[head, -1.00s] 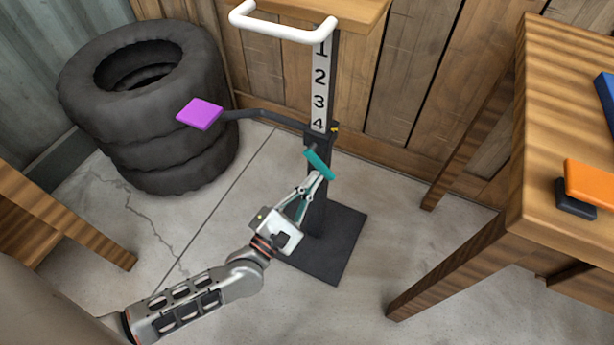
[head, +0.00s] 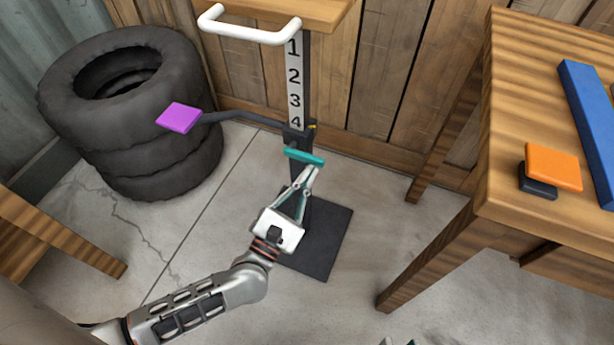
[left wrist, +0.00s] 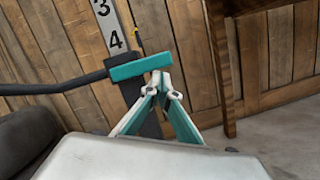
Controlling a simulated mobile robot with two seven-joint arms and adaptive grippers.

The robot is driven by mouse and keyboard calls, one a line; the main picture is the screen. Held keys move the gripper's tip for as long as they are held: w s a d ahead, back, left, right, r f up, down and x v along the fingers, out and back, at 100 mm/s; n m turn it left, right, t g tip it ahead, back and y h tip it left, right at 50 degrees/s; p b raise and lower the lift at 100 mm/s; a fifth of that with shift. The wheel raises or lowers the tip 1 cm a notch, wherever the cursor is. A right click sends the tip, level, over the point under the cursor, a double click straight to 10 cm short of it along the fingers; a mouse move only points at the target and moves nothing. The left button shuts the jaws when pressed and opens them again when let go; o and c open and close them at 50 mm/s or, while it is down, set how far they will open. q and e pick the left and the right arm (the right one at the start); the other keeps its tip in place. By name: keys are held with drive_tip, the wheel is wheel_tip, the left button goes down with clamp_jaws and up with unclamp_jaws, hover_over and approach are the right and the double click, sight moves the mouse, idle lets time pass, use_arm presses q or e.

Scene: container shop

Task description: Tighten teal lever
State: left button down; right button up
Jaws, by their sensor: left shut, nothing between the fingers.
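The teal lever (head: 304,157) is on the dark post, just below the number 4 on its scale. It lies almost level, its right end slightly lower in the head view. In the left wrist view the lever (left wrist: 130,69) shows just beyond the fingertips. My left gripper (head: 310,172) is shut and empty, its tips just below the lever's right part. I cannot tell whether they touch it. Small pale tips at the bottom edge look like my right gripper (head: 397,342); the rest is out of frame.
The post (head: 290,85) stands on a dark base plate (head: 325,255) and carries a purple pad (head: 179,117) on an arm. Stacked tires (head: 150,165) stand left. A wooden table (head: 510,110) with an orange block (head: 553,166) and a blue bar (head: 590,130) stands right.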

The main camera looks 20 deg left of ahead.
use_arm(q)
drive_tip(key=shift+d+r, duration=0.15)
drive_tip(key=shift+r, duration=0.1)
idle(0.3)
